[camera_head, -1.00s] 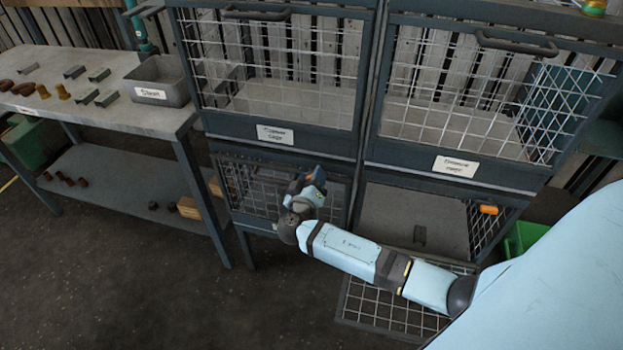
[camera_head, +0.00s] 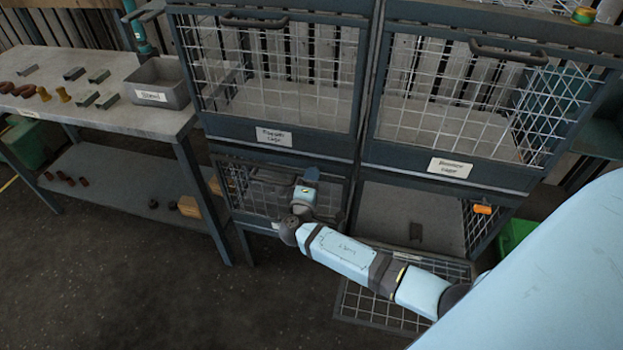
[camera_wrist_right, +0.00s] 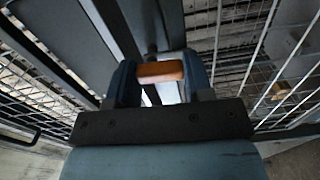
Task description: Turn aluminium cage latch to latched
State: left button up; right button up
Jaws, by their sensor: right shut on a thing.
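My right gripper (camera_head: 311,174) is at the front of the lower left cage (camera_head: 262,205), by the upper right part of its mesh door. In the right wrist view its two blue fingers (camera_wrist_right: 160,78) are shut on an orange-brown latch handle (camera_wrist_right: 160,71), which lies crosswise between them. In the head view the gripper and wrist hide this latch. The latch's exact angle to the frame cannot be told. The cage's label is mostly out of sight. My left gripper is not in view.
The lower right cage has its mesh door (camera_head: 385,306) hanging open low, with an orange handle (camera_head: 482,210) at its right. Two upper cages with labels (camera_head: 274,137) are shut. A workbench (camera_head: 95,128) with a grey bin (camera_head: 158,90) stands left. Floor in front is clear.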

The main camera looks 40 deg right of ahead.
jog(key=shift+n, duration=0.4)
jog(key=o, duration=0.9)
